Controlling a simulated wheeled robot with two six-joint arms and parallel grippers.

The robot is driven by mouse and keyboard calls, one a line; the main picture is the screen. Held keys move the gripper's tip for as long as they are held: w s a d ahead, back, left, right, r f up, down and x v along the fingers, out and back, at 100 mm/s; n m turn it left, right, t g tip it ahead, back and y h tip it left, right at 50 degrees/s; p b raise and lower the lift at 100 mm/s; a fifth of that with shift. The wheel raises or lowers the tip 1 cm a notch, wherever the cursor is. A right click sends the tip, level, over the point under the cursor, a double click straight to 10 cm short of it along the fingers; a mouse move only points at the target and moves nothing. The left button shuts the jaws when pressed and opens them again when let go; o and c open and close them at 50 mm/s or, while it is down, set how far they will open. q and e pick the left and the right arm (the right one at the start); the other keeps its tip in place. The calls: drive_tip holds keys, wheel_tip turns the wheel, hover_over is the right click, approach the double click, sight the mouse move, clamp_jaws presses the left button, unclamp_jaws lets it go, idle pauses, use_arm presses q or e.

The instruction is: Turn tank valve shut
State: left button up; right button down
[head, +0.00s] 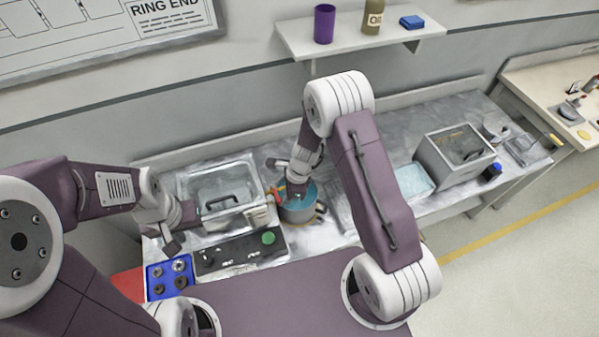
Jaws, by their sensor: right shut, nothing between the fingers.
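A clear-walled tank (249,177) with a black handle on its lid stands on the left part of the grey bench. A small red and orange part (276,194) shows at the tank's right side; I cannot tell if it is the valve. My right gripper (296,190) is shut and empty, pointing down over a round blue-topped pot (302,214) just right of the tank. Its fingertips are mostly hidden by my wrist, so contact cannot be told. My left gripper (173,243) is at the tank's front left corner; its jaw opening is unclear.
A control box (240,254) with a green button and a blue tray (156,289) of round metal parts lie in front of the tank. A grey box (455,155) and a light blue tray (412,181) stand to the right. A shelf (360,40) hangs above.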

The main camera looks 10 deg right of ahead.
drive_tip(key=shift+s+a, duration=0.1)
drive_tip(key=shift+a, duration=0.05)
idle(0.5)
drive_tip(key=shift+w+r+p, duration=0.1)
drive_tip(key=shift+w+p, duration=0.75)
drive_tip(key=shift+p, duration=0.1)
